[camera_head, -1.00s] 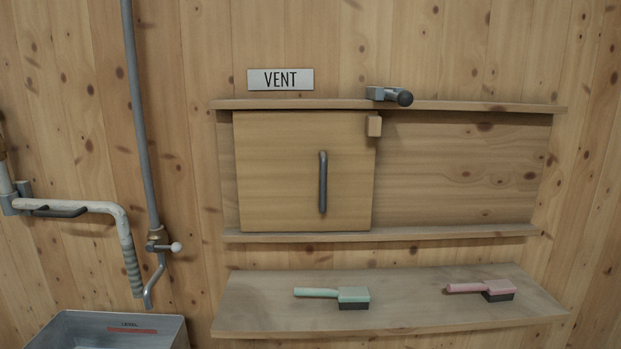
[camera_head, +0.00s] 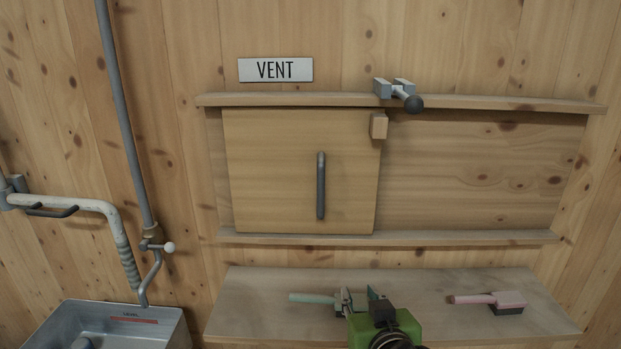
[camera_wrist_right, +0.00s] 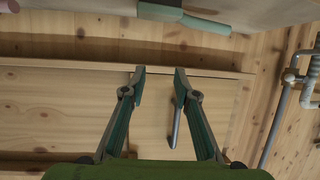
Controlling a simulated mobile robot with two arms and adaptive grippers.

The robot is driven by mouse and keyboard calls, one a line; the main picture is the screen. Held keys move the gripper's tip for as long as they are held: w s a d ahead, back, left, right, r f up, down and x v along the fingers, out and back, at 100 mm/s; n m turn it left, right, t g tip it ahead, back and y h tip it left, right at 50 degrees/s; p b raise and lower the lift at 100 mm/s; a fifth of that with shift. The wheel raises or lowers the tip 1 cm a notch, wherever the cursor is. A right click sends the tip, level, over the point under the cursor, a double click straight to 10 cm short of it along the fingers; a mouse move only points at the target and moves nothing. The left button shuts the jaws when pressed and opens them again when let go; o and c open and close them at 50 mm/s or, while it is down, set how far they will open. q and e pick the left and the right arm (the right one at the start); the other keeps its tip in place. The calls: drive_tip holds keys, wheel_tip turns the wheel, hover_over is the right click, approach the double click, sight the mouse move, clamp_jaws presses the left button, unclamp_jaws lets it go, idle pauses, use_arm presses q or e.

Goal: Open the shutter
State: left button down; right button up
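The shutter (camera_head: 270,170) is a light wooden panel covering the left part of the opening below the VENT sign. Its dark upright bar handle (camera_head: 321,185) is right of the panel's middle. A small wooden block (camera_head: 378,126) sits at its upper right corner. My right gripper (camera_head: 360,297) is low, in front of the shelf, below the shutter. In the right wrist view its fingers (camera_wrist_right: 160,75) are apart and empty, with the handle (camera_wrist_right: 176,122) beyond them. My left gripper is out of view.
A green brush (camera_head: 312,298), partly hidden by my right gripper, and a pink brush (camera_head: 500,301) lie on the shelf (camera_head: 250,310). A metal basin (camera_head: 160,340) and pipes (camera_head: 125,120) are at the left. The rails (camera_head: 470,101) right of the shutter look clear.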

sight(321, 190)
drive_tip(key=w+a+r+t+y, duration=0.1)
drive_tip(key=a+r+t, duration=0.15)
drive_tip(key=r, duration=0.55)
drive_tip(key=w+a+r+t+y, duration=0.1)
drive_tip(key=a+r+t, duration=0.15)
drive_tip(key=r, duration=0.55)
drive_tip(key=shift+n+g, duration=0.4)
drive_tip(key=shift+g, duration=0.1)
drive_tip(key=p+x, duration=0.4)
drive_tip(key=x, duration=0.8)
drive_tip(key=shift+w+a, duration=0.1)
drive_tip(key=shift+a, duration=0.1)
drive_tip(key=shift+w+a+f, duration=0.1)
drive_tip(key=shift+w+f, duration=0.1)
drive_tip(key=shift+w, duration=0.35)
clamp_jaws()
